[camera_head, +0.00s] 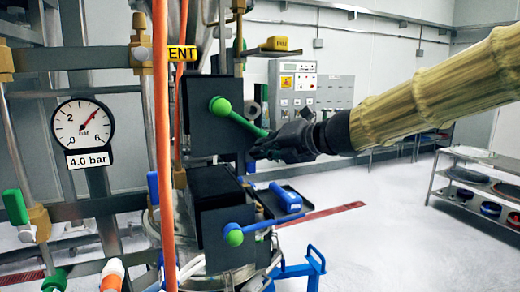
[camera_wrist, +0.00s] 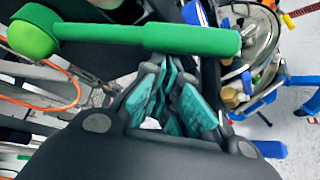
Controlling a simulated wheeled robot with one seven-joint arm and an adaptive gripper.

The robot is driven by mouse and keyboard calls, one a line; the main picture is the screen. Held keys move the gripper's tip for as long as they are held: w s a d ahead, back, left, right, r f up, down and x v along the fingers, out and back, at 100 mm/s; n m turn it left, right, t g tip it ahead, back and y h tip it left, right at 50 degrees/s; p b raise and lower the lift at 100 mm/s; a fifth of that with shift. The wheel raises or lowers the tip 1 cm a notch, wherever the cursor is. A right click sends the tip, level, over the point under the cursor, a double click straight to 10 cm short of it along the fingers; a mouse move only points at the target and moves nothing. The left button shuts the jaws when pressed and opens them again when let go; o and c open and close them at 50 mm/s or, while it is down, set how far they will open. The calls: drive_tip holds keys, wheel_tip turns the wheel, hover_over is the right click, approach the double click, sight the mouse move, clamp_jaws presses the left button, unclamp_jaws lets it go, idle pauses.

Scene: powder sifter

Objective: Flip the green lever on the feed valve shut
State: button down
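The green lever (camera_head: 240,119) has a round green knob at its pivot on the front of an upper black box (camera_head: 203,138). It slopes down to the right in the head view. The lever (camera_wrist: 150,38) crosses the top of the wrist view almost level, knob at the left. My gripper (camera_head: 262,150) is at the lever's free right end in the head view. In the wrist view the teal-padded fingers of my gripper (camera_wrist: 168,80) are close together just below the lever bar. Their tips meet or pass behind its lower edge; whether they grip it is unclear.
A lower black box (camera_head: 222,225) carries a blue lever (camera_head: 258,226) with a green knob. Orange pipes (camera_head: 162,150) and a pressure gauge (camera_head: 83,124) stand at the left. A shelf rack (camera_head: 470,185) stands at the right.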

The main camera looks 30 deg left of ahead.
drive_tip(key=w+r, duration=0.1)
drive_tip(key=r, duration=0.1)
drive_tip(key=w+d+r+p, duration=0.2)
drive_tip(key=r, duration=0.1)
drive_tip(key=shift+r, duration=0.3)
drive_tip(key=shift+w+d+r+p, duration=0.15)
drive_tip(key=shift+w+r+p, duration=0.05)
drive_tip(key=shift+r, duration=0.6)
drive_tip(key=shift+w+d+r+p, duration=0.1)
drive_tip(key=shift+w+r+p, duration=0.05)
drive_tip(key=shift+r, duration=0.8)
